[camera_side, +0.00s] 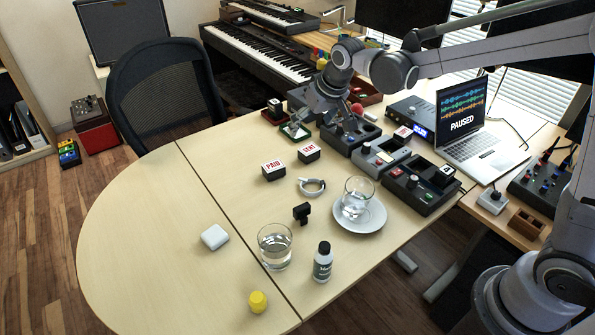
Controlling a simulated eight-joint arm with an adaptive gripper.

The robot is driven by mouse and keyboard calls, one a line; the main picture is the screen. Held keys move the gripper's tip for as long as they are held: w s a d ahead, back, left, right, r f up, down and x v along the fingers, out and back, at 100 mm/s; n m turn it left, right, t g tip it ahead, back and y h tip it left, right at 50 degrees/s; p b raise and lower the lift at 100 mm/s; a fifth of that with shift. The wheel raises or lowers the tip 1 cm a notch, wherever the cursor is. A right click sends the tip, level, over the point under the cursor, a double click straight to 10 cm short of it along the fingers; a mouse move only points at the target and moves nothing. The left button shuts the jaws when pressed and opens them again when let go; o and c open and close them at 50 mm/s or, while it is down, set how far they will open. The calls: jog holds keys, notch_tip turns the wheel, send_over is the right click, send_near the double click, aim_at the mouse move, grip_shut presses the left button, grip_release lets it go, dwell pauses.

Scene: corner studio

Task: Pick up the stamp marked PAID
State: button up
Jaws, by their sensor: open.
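The stamp marked PAID (273,170) is a small dark block with a red-lettered white label on top. It sits on the wooden table (140,215), left of a similar stamp marked SENT (309,152). My gripper (318,118) is open, behind and to the right of both stamps, above the dark devices at the table's back. It is apart from the PAID stamp. Its fingertips are small and partly lost against the dark devices.
A coiled cable (312,187), a black clip (301,213), a glass on a saucer (376,219), a water glass (275,262), a bottle (323,262), a white case (214,237) and a yellow item (258,301) stand in front. A laptop (465,115) is at right. The table's left is clear.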

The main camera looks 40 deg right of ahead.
send_near(274, 165)
jog(key=shift+g, duration=0.5)
jog(key=x, duration=0.5)
jog(key=shift+w+a, duration=0.2)
jog(key=shift+w, duration=0.15)
jog(key=shift+x, duration=2.7)
jog(key=shift+w+d, duration=0.1)
jog(key=shift+d, duration=0.05)
jog(key=shift+r, duration=0.1)
jog(key=c, duration=1.3)
